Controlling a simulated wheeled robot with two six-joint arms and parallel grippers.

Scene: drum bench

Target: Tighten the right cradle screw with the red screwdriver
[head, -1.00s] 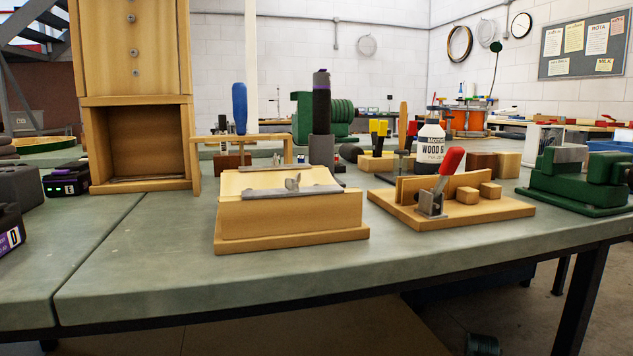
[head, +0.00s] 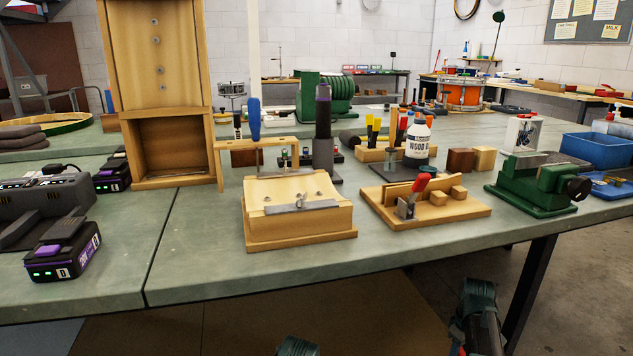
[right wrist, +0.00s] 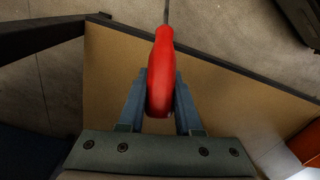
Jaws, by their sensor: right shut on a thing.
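The wooden cradle block (head: 300,222) sits on its base on the bench in the head view, with a curved top and a grey metal strip (head: 301,206) across the front. A small screw head (head: 320,194) shows at the right of its top; how far it is driven in cannot be seen. The red screwdriver (right wrist: 162,75) is in my right gripper (right wrist: 160,95) in the right wrist view. The jaws are shut on its red handle, and its shaft points up out of the picture. It is held away from the cradle. My left gripper is not visible.
A toggle-clamp board (head: 440,212) with a red handle stands right of the cradle, and a green vise (head: 535,185) beyond it. A wooden tool rack (head: 235,150) and a glue bottle (head: 417,138) stand behind. A battery (head: 62,255) lies left.

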